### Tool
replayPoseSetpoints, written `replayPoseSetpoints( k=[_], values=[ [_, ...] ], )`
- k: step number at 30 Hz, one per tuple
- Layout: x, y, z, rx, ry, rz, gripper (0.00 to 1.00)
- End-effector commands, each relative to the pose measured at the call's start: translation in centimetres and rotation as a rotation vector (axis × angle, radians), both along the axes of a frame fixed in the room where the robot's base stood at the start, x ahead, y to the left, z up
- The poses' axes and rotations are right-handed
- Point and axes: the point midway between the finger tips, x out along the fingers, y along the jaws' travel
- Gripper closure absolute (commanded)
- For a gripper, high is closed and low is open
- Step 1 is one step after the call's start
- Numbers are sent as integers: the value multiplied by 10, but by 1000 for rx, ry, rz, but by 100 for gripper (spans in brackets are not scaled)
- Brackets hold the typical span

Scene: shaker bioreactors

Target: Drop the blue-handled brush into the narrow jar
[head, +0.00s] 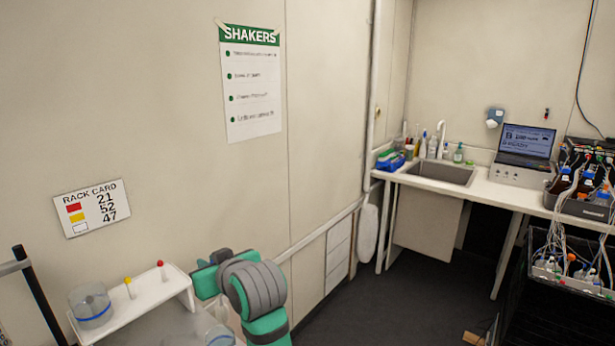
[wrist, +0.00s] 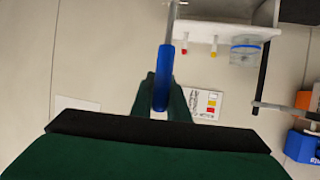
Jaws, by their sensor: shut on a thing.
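The blue-handled brush (wrist: 163,78) is held between the dark fingers of my gripper (wrist: 162,98) in the wrist view. Its thin grey shaft runs up out of the top edge, so its far end is hidden. A clear round jar with a blue band (head: 90,306) stands on a white shelf at the lower left of the head view. It also shows in the wrist view (wrist: 246,52), apart from the brush. A second clear vessel (head: 218,337) is cut off at the bottom edge. I cannot tell which is the narrow jar. My gripper's fingers are not clear in the head view.
A red-topped item (head: 161,270) and a yellow-topped item (head: 128,287) stand on the white shelf (head: 150,292). A dark frame post (head: 40,300) is at left. A rack card (head: 91,208) hangs on the wall. A sink bench (head: 480,189) stands at right, with open floor before it.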

Motion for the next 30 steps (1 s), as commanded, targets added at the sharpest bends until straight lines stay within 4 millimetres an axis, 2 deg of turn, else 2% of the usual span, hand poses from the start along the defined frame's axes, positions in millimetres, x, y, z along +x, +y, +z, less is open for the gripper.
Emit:
replayPoseSetpoints(
  k=[4,14,15,17,18,26,30],
  values=[
    [0,0,-9,-1,1,0,100],
    [0,0,-11,0,-1,0,100],
    [0,-1,-11,0,-2,-1,81],
    [0,-2,-11,-1,0,-2,66],
    [0,-2,-11,-1,-1,-3,64],
    [1,-4,-11,-1,-1,-5,64],
    [-5,-8,-7,1,-3,-5,64]
  ],
)
